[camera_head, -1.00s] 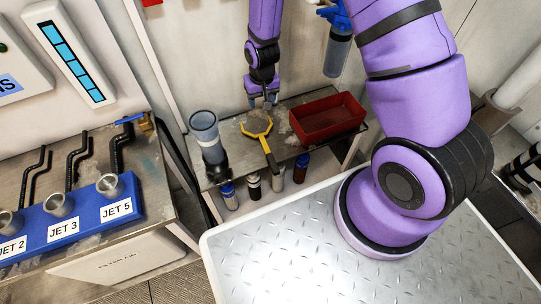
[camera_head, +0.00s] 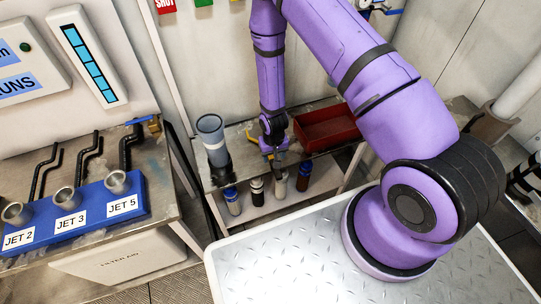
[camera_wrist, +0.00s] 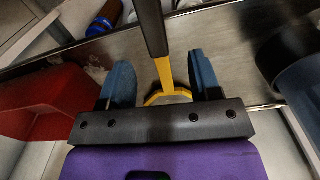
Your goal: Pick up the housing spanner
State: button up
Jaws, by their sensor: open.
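The housing spanner is yellow with a black grip. In the wrist view the spanner (camera_wrist: 164,72) runs between my two blue fingertips, its black grip toward the top and its yellow ring partly hidden behind my gripper's crossbar. My gripper (camera_wrist: 162,80) is open, with a finger on each side of the shaft and a gap visible on both sides. In the head view my gripper (camera_head: 273,148) is over the small metal bench and covers most of the spanner (camera_head: 264,149). Whether the fingers are level with the shaft is hard to tell.
A red tray (camera_head: 325,128) stands on the bench close right of my gripper. A grey cup on a dark base (camera_head: 211,132) stands to the left. Several bottles (camera_head: 256,190) sit on the shelf below the bench's front edge. A blue JET rack (camera_head: 75,215) is further left.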

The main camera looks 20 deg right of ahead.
jog(key=shift+s+d+f, duration=0.1)
jog(key=shift+d+f, duration=0.05)
jog(key=shift+f, duration=1.25)
jog(key=shift+s+d+f, duration=0.1)
jog(key=shift+f, duration=1.25)
jog(key=shift+w, duration=0.1)
grip_shut()
